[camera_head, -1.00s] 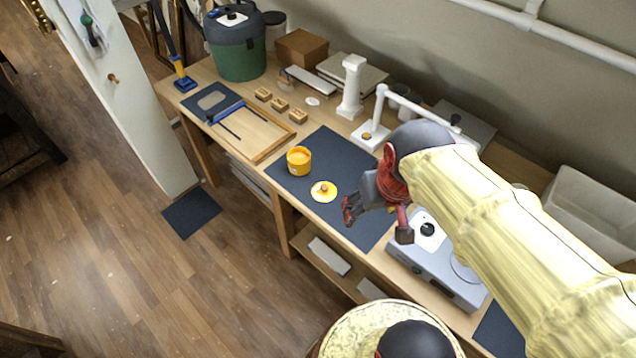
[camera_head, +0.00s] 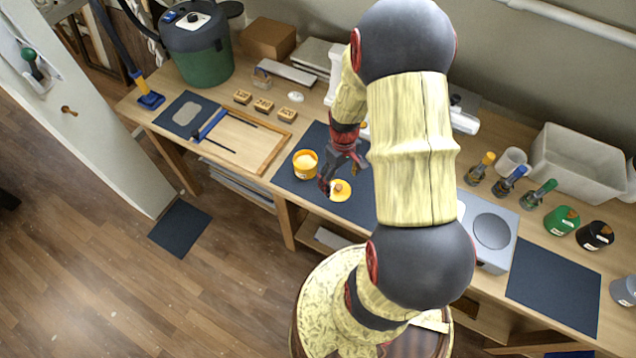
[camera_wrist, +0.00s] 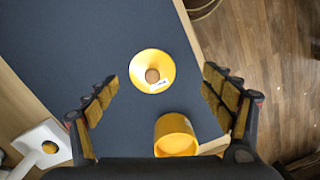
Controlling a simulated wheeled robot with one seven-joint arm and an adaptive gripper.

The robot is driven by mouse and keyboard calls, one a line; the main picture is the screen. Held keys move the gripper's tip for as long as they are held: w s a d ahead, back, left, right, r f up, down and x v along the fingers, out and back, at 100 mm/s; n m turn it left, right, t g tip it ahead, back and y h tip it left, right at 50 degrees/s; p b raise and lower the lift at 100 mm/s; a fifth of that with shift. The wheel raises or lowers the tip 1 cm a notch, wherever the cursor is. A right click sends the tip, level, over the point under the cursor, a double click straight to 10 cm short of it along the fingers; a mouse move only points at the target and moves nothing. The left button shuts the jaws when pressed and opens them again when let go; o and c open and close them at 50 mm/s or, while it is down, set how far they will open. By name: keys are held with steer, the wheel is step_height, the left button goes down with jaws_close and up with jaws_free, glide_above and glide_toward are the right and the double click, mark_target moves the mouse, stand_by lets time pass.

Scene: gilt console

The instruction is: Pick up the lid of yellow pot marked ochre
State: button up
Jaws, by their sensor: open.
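The yellow lid (camera_head: 341,190) lies on the dark mat (camera_head: 297,180), apart from its pot. In the wrist view the lid (camera_wrist: 152,71) is a yellow disc with a brown round knob and a small white label whose writing is too small to read. The open yellow pot (camera_head: 305,164) stands upright beside it; in the wrist view it shows at the bottom (camera_wrist: 175,136). My gripper (camera_head: 341,178) is open and empty, above the lid. In the wrist view its two fingers (camera_wrist: 160,95) are spread wide, with the lid between and beyond them.
A wooden frame (camera_head: 268,157) and small stamped blocks (camera_head: 264,105) lie left of the mat. A grey device (camera_head: 492,231), green pot (camera_head: 563,220) and black pot (camera_head: 594,236) stand to the right. A white stand (camera_wrist: 42,146) is near the left finger.

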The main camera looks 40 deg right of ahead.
mark_target(338, 186)
steer(key=shift+w+d+r+n, duration=0.15)
steer(key=shift+w, duration=0.4)
steer(key=shift+w+d+r+n, duration=0.1)
steer(key=shift+w+d+n, duration=0.05)
steer(key=shift+w, duration=0.35)
steer(key=shift+w+d+n+t, duration=0.1)
steer(key=shift+d+n+t, duration=0.2)
steer(key=shift+n+t, duration=0.1)
steer(key=shift+a+f, duration=0.1)
steer(key=shift+f, duration=0.85)
steer(key=shift+s+f+b, duration=0.2)
steer(key=shift+f+b, duration=0.25)
steer(key=shift+f, duration=2.45)
steer(key=shift+c, duration=1.1)
steer(key=shift+s, duration=0.1)
steer(key=c, duration=1.1)
steer(key=c, duration=0.4)
